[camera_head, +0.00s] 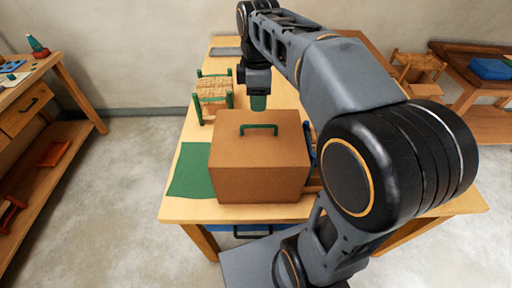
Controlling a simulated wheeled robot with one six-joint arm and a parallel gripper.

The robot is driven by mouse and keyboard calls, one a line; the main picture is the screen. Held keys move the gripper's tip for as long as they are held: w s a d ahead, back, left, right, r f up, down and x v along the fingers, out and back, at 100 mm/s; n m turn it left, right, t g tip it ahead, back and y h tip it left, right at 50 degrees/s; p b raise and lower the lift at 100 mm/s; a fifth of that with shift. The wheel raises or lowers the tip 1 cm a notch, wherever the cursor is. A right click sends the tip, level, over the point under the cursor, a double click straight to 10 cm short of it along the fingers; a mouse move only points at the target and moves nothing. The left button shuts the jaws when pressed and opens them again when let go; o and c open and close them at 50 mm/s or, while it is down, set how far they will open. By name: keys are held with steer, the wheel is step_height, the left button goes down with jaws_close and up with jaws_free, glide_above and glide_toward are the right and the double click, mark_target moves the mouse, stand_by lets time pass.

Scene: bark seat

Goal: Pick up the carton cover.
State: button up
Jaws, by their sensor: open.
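The carton cover (258,170) is a brown box shape with a green handle (259,127) on its top. It stands near the front of the wooden table, partly over a green mat (190,171). My gripper (258,103) points down just behind and above the handle as seen in the head view. It is open and appears apart from the handle. What is under the cover is hidden, and my arm blocks part of the table to the right.
A small green-framed chair with a woven seat (212,88) stands on the table left of my gripper. A grey flat item (226,52) lies at the far end. Blue and wooden things show partly right of the cover. Side benches stand left and right.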

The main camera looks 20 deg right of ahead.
glide_above(258, 126)
steer(key=f, duration=0.4)
steer(key=shift+w+d, duration=0.15)
steer(key=shift+d, duration=0.1)
steer(key=shift+a+f+p, duration=0.1)
steer(key=shift+f+p, duration=0.35)
steer(key=shift+f, duration=2.65)
jaws_close()
steer(key=shift+w, duration=0.1)
